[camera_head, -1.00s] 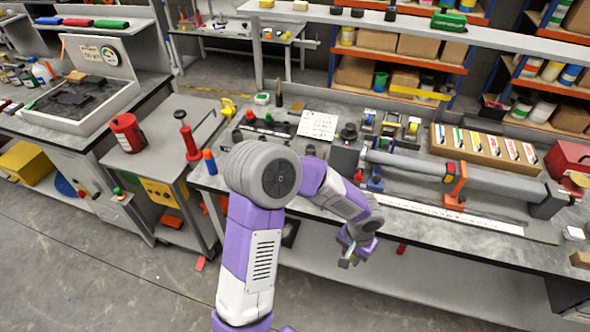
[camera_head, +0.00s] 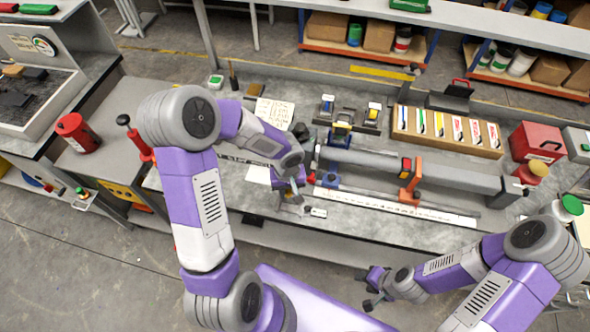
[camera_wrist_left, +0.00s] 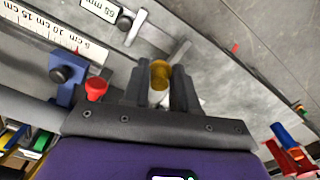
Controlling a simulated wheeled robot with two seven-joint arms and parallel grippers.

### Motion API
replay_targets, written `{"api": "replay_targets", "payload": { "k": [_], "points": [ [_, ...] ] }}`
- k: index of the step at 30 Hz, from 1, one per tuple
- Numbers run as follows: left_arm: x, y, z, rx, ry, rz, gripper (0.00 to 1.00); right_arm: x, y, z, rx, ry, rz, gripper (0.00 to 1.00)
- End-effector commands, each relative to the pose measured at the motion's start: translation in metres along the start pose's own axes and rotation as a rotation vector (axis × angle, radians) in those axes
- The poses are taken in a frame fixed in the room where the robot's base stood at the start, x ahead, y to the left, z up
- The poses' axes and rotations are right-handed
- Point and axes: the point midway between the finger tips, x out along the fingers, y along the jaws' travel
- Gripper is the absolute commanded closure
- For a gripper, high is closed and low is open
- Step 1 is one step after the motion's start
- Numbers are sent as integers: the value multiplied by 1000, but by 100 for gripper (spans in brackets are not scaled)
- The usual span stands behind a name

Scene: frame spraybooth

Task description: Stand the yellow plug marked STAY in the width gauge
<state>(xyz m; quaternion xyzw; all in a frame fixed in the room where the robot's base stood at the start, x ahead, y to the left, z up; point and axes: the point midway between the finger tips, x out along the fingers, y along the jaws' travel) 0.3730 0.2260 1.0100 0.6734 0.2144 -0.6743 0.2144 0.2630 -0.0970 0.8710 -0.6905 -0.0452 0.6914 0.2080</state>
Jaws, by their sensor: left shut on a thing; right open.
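My left gripper (camera_head: 289,203) is over the front strip of the bench. In the left wrist view its dark fingers (camera_wrist_left: 160,88) are shut on a small yellow-brown round plug (camera_wrist_left: 160,74); no STAY marking is readable. Just beyond the fingertips lies a grey metal piece with slanted bars, a black knob and a white 65 mm label (camera_wrist_left: 101,9), probably the width gauge; its label also shows in the head view (camera_head: 317,212). I cannot tell whether the plug touches it. My right gripper (camera_head: 369,288) is open and empty, low in front of the bench.
A long white ruler (camera_head: 395,206) lies right of the left gripper, with a blue block (camera_head: 331,180) at its left end. Behind are a grey tube with an orange clamp (camera_head: 410,184), a wooden marker tray (camera_head: 446,130) and a red box (camera_head: 538,141).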

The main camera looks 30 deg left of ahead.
Motion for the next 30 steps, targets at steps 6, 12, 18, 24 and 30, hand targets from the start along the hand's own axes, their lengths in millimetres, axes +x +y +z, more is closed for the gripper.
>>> {"api": "replay_targets", "payload": {
  "k": [6,12,18,24,30],
  "points": [
    [6,-2,0,-14,-2,-1,100,3,1,1,1,-2,0,57],
    [21,-2,0,-14,-2,-1,100,12,5,0,1,-2,0,57],
    [41,-1,1,-12,-2,-1,100,24,9,0,1,-2,0,57],
    [60,-1,0,-12,0,0,100,41,16,-1,1,-1,0,57],
    [68,-1,0,-12,0,0,100,50,19,-2,1,-1,0,57]
  ]
}}
